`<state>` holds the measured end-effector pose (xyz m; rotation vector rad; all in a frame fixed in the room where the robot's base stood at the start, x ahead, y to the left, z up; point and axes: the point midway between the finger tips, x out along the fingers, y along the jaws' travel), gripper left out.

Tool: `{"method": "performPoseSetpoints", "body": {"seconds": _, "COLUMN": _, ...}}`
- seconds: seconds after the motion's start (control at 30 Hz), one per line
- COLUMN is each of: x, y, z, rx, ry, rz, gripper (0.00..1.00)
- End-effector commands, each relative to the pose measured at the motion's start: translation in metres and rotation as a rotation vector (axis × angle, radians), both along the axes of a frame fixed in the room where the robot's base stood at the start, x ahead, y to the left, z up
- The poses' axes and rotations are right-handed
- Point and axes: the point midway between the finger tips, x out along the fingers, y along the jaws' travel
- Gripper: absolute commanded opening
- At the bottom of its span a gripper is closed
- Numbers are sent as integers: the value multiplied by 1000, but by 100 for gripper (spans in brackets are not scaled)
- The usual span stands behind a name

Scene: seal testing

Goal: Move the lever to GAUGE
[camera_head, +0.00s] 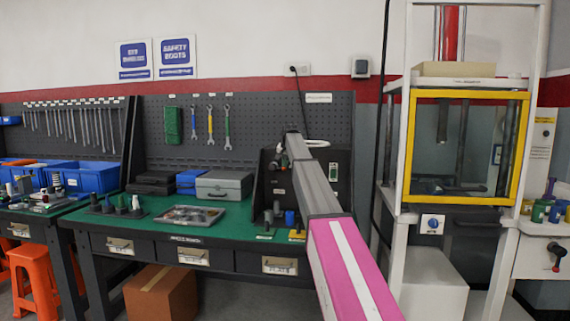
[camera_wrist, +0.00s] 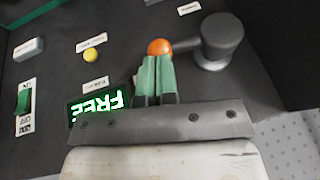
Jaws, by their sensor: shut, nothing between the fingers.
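The lever shows in the wrist view as a round grey hub (camera_wrist: 222,38) with a short arm pointing left to an orange ball knob (camera_wrist: 159,46). My gripper (camera_wrist: 156,60) has its green fingers together, with nothing between them. The fingertips are right at the near side of the orange knob; I cannot tell whether they touch it. In the head view my arm hides much of the dark panel box (camera_head: 338,158) on the bench, and the lever is not clear there.
In the wrist view the panel also carries a yellow button (camera_wrist: 91,55), a green rocker switch (camera_wrist: 23,100) and a grey block (camera_wrist: 29,49). In the head view a grey case (camera_head: 224,185) and a tray (camera_head: 188,215) lie left on the green bench. A yellow-framed press (camera_head: 409,145) stands right.

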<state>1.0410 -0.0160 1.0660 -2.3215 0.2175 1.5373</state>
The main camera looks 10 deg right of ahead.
Motion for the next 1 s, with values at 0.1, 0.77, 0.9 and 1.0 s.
{"method": "performPoseSetpoints", "body": {"seconds": 0.1, "x": -1, "y": -3, "z": -4, "rx": 43, "ry": -14, "rz": -2, "gripper": 0}}
{"method": "performPoseSetpoints", "body": {"seconds": 0.77, "x": -3, "y": -6, "z": -49, "rx": 581, "ry": -187, "rz": -2, "gripper": 0}}
{"method": "performPoseSetpoints", "body": {"seconds": 0.9, "x": -2, "y": -4, "z": -58, "rx": 707, "ry": -229, "rz": -2, "gripper": 0}}
{"method": "performPoseSetpoints", "body": {"seconds": 1.0, "x": -1, "y": -1, "z": -65, "rx": 793, "ry": -257, "rz": -3, "gripper": 0}}
